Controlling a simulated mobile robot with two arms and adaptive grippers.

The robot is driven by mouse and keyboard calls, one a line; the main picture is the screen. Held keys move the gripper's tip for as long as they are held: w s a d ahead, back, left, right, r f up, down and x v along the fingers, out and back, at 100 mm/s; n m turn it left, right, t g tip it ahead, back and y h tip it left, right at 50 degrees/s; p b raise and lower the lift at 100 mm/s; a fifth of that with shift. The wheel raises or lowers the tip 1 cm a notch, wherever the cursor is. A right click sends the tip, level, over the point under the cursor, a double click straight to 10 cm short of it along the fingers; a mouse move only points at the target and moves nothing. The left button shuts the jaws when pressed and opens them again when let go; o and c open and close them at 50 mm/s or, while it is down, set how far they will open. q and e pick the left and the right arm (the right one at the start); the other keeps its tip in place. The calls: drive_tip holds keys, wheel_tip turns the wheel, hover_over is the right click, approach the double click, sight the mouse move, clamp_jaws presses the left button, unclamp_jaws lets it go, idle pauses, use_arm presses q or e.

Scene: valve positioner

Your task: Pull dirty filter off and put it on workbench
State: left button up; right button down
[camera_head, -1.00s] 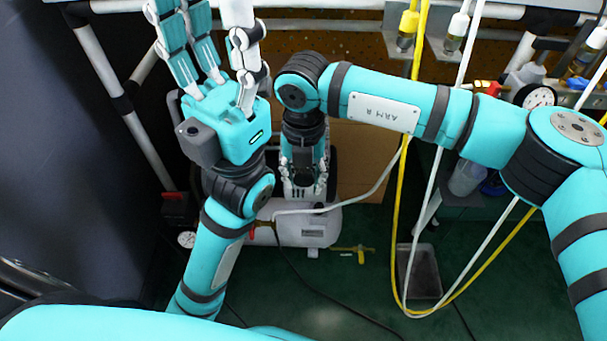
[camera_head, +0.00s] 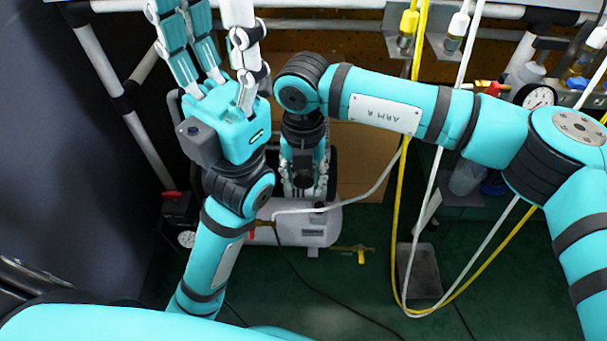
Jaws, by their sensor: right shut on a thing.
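My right gripper (camera_head: 304,185) points down above the white compressor tank (camera_head: 306,228). Its fingers are shut around a small dark round part (camera_head: 303,181), which appears to be the dirty filter. The fingers and wrist hide much of it, and I cannot tell whether it still touches the compressor. My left gripper (camera_head: 212,45) is raised at the upper left with its fingers extended and spread, open and empty. The pale edge of what looks like the workbench (camera_head: 330,5) runs along the top of the view.
Yellow and white hoses (camera_head: 401,230) hang right of the compressor. A pressure gauge (camera_head: 539,97) and fittings are at the upper right. A grey tray (camera_head: 425,272) lies on the green floor. A cardboard panel (camera_head: 365,155) stands behind the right gripper. White frame tubes (camera_head: 100,60) are at the left.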

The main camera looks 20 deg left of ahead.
drive_tip(key=shift+s+d, duration=0.25)
drive_tip(key=shift+s, duration=0.55)
idle(0.5)
drive_tip(key=shift+s+d, duration=0.3)
drive_tip(key=shift+s, duration=0.65)
drive_tip(key=shift+s+d, duration=0.25)
drive_tip(key=shift+s, duration=0.65)
